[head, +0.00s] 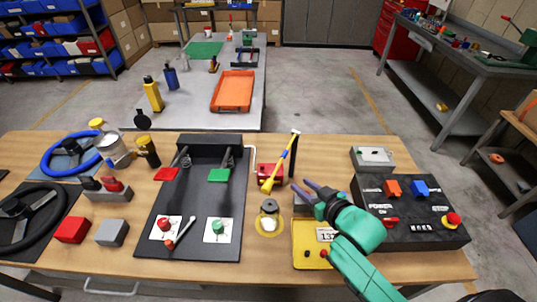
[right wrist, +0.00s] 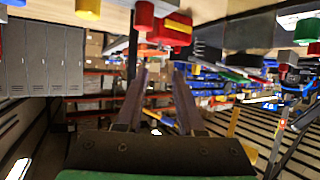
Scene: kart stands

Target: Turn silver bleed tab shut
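My right gripper (head: 307,190) is above the bench, right of a red block (head: 264,171) with a long yellow lever (head: 283,165). Its two dark fingers are spread, with nothing between them, and they show so in the right wrist view (right wrist: 157,85). A red block with a yellow part (right wrist: 172,28) hangs at the top of that inverted view, beyond the fingertips. A small round pot with a pale top (head: 269,207) stands on the bench left of the gripper. I cannot clearly make out a silver bleed tab. My left gripper is not in view.
A yellow box (head: 308,256) lies under my right forearm. A black control panel (head: 430,238) with switches is right of it. A black pedal board (head: 188,205) is to the left. A grey box (head: 372,158) stands behind the panel.

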